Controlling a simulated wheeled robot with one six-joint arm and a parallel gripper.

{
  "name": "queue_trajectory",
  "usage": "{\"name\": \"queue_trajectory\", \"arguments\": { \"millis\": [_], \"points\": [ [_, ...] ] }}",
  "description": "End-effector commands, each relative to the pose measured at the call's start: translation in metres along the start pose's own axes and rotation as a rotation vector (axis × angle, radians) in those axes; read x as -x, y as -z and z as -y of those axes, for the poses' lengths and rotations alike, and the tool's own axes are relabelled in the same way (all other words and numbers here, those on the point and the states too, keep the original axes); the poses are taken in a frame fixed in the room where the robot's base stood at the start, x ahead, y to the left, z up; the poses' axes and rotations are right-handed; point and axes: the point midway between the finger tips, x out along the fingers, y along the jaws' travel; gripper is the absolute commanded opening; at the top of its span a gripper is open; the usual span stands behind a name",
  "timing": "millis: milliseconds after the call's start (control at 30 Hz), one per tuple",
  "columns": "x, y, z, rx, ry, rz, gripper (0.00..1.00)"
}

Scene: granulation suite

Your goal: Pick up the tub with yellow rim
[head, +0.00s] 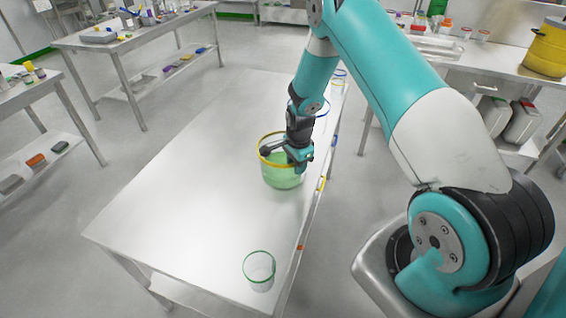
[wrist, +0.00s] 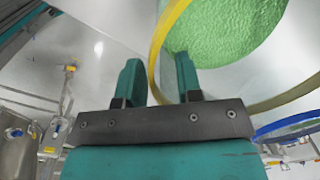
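The tub with yellow rim (head: 283,178) is clear, holds green granules, and stands on the steel table. In the wrist view its yellow rim (wrist: 157,45) curves between my fingers, with the green contents at the top right. My gripper (wrist: 158,78) is open, with one finger on each side of the rim: the left finger outside, the right finger over the inside. A gap shows between the fingers. In the head view my gripper (head: 298,155) is at the tub's rim, and my wrist hides part of the rim. Contact with the wall cannot be told.
A tub with green rim (head: 259,279) stands near the table's front edge. A tub with blue rim (head: 321,112) stands just behind my wrist, partly hidden; it also shows in the wrist view (wrist: 290,127). Another tub (head: 339,83) stands farther back. The table's left side (head: 185,165) is clear.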

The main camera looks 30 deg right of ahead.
Motion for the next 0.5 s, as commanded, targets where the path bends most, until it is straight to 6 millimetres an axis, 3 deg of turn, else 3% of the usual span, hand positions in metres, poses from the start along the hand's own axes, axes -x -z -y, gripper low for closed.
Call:
{"name": "queue_trajectory", "arguments": {
  "millis": [200,433,467,500],
  "points": [
    [-0.022,0.000,0.001,0.000,-0.001,0.000,0.33],
    [-0.025,0.000,0.001,0.000,0.001,0.000,0.33],
    [-0.025,0.000,0.001,0.000,0.001,0.000,0.31],
    [-0.025,0.000,0.001,0.000,0.001,0.000,0.21]
  ]
}}
